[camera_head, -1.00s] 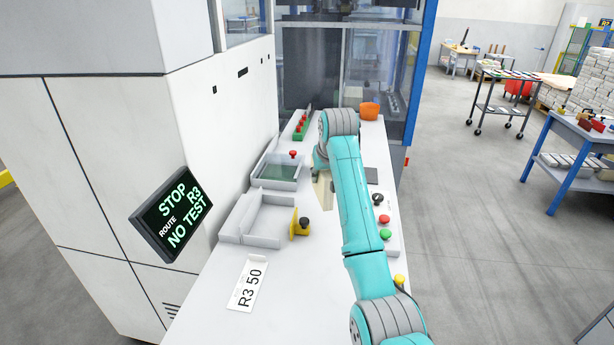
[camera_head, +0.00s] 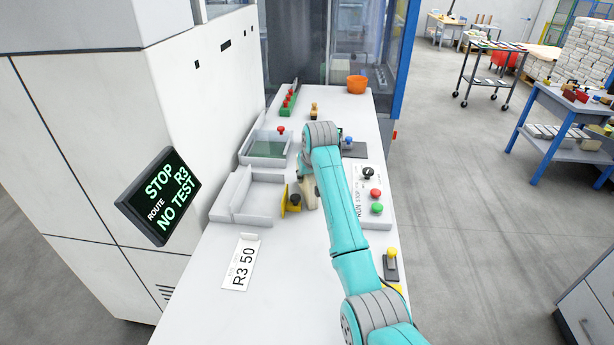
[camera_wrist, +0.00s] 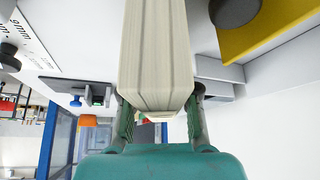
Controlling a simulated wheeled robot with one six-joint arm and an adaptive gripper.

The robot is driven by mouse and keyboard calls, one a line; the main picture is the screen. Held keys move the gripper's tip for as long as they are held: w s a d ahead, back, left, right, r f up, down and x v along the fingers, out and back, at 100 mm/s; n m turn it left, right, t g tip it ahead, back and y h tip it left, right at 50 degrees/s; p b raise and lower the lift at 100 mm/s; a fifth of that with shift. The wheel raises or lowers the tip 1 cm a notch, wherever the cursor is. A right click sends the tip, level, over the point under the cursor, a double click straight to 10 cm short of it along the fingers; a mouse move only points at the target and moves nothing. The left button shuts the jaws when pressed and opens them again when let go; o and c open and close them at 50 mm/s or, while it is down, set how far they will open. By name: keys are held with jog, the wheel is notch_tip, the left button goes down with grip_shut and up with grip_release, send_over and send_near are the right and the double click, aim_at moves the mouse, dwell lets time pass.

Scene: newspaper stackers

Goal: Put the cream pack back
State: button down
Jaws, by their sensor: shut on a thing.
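The cream pack (camera_head: 309,190) is a pale beige, flat-sided block. In the head view it shows partly beneath my arm, just right of the yellow piece with a black knob (camera_head: 291,203). In the wrist view the cream pack (camera_wrist: 155,55) stands large between the fingers of my gripper (camera_wrist: 160,112), which is shut on it. The yellow piece (camera_wrist: 262,30) is also in the wrist view at upper right, apart from the pack. My arm hides most of the gripper in the head view. I cannot tell whether the pack touches the bench.
A grey open tray (camera_head: 238,217) lies left of the pack, with a green-floored tray (camera_head: 268,149) behind it. A control panel (camera_head: 366,212) is to the right. A card reading R3 50 (camera_head: 240,263) lies on clear white bench in front.

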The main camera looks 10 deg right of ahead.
jog(key=shift+f, duration=0.1)
jog(key=c, duration=0.8)
grip_release()
jog(key=shift+c, duration=0.2)
